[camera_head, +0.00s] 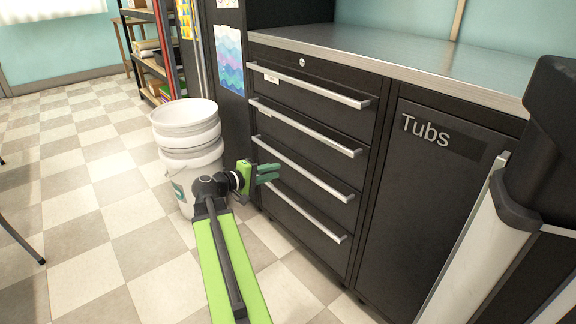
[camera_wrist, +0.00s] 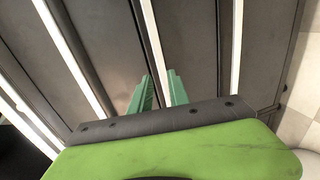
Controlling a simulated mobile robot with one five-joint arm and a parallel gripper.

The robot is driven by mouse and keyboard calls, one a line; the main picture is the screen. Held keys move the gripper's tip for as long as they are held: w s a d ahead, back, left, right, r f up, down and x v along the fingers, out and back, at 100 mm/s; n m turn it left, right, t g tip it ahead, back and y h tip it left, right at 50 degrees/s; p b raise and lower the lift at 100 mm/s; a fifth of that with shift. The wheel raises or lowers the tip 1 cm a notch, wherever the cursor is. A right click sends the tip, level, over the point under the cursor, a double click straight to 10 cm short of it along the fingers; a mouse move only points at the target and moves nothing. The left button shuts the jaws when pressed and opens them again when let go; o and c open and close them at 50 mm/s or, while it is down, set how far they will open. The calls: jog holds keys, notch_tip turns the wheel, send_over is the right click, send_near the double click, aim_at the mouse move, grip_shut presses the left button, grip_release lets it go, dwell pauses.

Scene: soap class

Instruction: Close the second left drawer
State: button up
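A black cabinet has a column of drawers with long silver handles. The second drawer from the top (camera_head: 300,139) looks flush with the others in the head view; a small gap cannot be ruled out. My gripper (camera_head: 268,172) is in front of the column's left side, near the left end of the third handle (camera_head: 318,181). Its two green fingers point at the drawer fronts. In the wrist view the fingers (camera_wrist: 160,92) stand slightly apart, with a handle (camera_wrist: 154,45) showing between them. Whether they touch it I cannot tell. Nothing is visibly held.
White stacked buckets (camera_head: 186,140) stand left of my gripper, close to my arm. A cabinet door marked Tubs (camera_head: 425,200) is right of the drawers. A metal countertop (camera_head: 400,52) lies above. Shelves (camera_head: 150,60) stand at the back left. Checkered floor (camera_head: 80,190) is open at left.

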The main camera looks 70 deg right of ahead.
jog(key=v, duration=0.6)
jog(key=shift+w+a+p, duration=0.25)
jog(key=shift+a+p, duration=0.05)
jog(key=shift+p, duration=0.1)
jog(key=shift+r, duration=0.1)
jog(key=w+a+r+n+t+h+p, duration=0.1)
jog(key=w+a+r+t+p, duration=0.1)
jog(key=w+a+p, duration=0.3)
jog(key=w+a+r+n+t+p, duration=0.1)
jog(key=w+a+r+n, duration=0.1)
jog(key=w+a+r, duration=0.3)
jog(key=w+a+f+n+t+y+p, duration=0.1)
jog(key=w+a+f+t+y+p, duration=0.3)
jog(key=w+a, duration=0.6)
jog(key=a+f+n+y+p, duration=0.1)
jog(key=a+f+y, duration=0.25)
jog(key=a, duration=0.75)
jog(key=w+a+f+y+p, duration=0.1)
jog(key=a+f+y, duration=0.25)
jog(key=a, duration=0.85)
jog(key=a+f+n+y+p, duration=0.1)
jog(key=a+f+y, duration=0.25)
jog(key=a, duration=0.75)
notch_tip(320, 180, up, 39)
jog(key=a+p, duration=0.1)
jog(key=p, duration=3.6)
jog(key=shift+t+p, duration=0.3)
